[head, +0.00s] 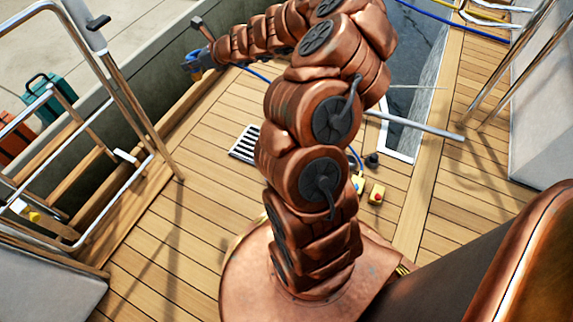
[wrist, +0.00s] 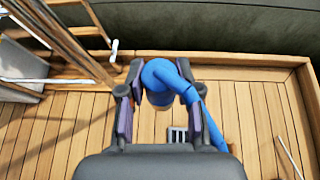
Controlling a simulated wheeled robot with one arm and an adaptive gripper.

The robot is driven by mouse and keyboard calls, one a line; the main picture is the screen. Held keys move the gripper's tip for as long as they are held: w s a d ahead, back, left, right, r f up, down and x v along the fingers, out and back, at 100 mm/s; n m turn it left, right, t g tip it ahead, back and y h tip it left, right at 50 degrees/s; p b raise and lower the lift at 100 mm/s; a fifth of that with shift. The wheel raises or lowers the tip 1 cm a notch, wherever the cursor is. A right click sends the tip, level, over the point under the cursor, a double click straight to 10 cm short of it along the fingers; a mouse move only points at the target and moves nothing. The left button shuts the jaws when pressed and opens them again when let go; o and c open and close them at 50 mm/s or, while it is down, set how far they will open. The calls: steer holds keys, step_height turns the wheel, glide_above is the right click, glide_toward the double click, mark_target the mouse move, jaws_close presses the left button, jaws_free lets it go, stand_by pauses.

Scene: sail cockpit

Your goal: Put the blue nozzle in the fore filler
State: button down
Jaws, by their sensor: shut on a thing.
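The blue nozzle (wrist: 160,78) sits between the two fingers of my gripper (wrist: 155,100) in the wrist view, with its curved blue neck and handle running down to the right. My gripper is shut on it. In the head view my gripper is small at the end of my arm, and the blue nozzle (head: 193,62) shows there near the side wall at the upper left, above the deck. I cannot make out the fore filler in either view.
A dark drain grate (head: 245,144) lies in the planked deck. Steel rails (head: 120,90) stand at the left. A blue hose (head: 450,20) runs along the top right. The deck at lower left is clear.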

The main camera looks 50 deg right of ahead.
steer(key=s+d+f+n+y+b, duration=0.1)
steer(key=s+d+f, duration=0.4)
steer(key=f, duration=0.4)
steer(key=s+d+f+n+g+y, duration=0.1)
steer(key=s+d+f, duration=0.45)
steer(key=f, duration=0.35)
steer(key=s+d+f+n+y+b, duration=0.1)
steer(key=s+d+f, duration=0.4)
steer(key=f, duration=0.4)
steer(key=shift+n+g, duration=0.4)
steer(key=shift+g, duration=0.1)
steer(key=s+f+b, duration=0.1)
steer(key=s+f, duration=0.1)
steer(key=f, duration=0.4)
steer(key=s+f+b, duration=0.2)
steer(key=s+f, duration=0.1)
steer(key=f, duration=0.3)
steer(key=s+f+b, duration=0.1)
steer(key=s+f, duration=0.2)
steer(key=f, duration=0.2)
steer(key=shift+f, duration=0.4)
steer(key=shift+w, duration=0.1)
steer(key=c, duration=0.8)
jaws_free()
steer(key=shift+f, duration=0.15)
